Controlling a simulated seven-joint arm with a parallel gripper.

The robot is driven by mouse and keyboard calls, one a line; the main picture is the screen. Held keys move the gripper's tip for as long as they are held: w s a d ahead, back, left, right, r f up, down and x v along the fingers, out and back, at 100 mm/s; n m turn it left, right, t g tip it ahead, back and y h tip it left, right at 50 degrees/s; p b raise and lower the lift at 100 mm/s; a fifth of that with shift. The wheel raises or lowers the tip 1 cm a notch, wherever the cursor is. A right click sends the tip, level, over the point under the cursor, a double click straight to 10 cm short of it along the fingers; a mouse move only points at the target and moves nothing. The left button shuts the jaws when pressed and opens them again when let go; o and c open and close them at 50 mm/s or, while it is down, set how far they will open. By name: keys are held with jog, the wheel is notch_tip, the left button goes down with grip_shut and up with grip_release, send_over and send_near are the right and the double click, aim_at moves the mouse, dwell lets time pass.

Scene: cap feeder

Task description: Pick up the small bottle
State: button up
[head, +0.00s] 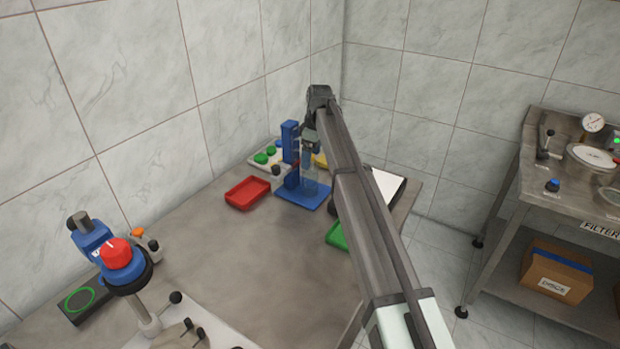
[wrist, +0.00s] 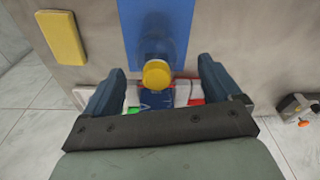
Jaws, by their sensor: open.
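A small bottle with a round yellow cap (wrist: 157,73) stands between the two fingers of my gripper (wrist: 160,90) in the wrist view. The fingers are apart, with a gap on each side of the cap. Below the cap, the bottle's body is faint and looks see-through over a blue plate (wrist: 165,22). In the head view my gripper (head: 311,152) is above the blue base (head: 302,196) of the cap feeder, beside its blue column (head: 290,142). The bottle there is hard to make out against the gripper and feeder.
A red tray (head: 247,193) lies left of the feeder and a green tray (head: 337,235) to its right, partly behind my arm. A panel with green buttons (head: 262,158) is behind. A blue device with a red knob (head: 117,253) stands at front left. The middle table is clear.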

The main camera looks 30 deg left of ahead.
aim_at(310, 175)
jog(key=f, duration=0.2)
jog(key=a+f, duration=0.1)
jog(key=f, duration=0.1)
jog(key=shift+w+f, duration=0.15)
jog(key=shift+f, duration=0.25)
grip_shut()
dwell(0.5)
jog(key=shift+r, duration=0.15)
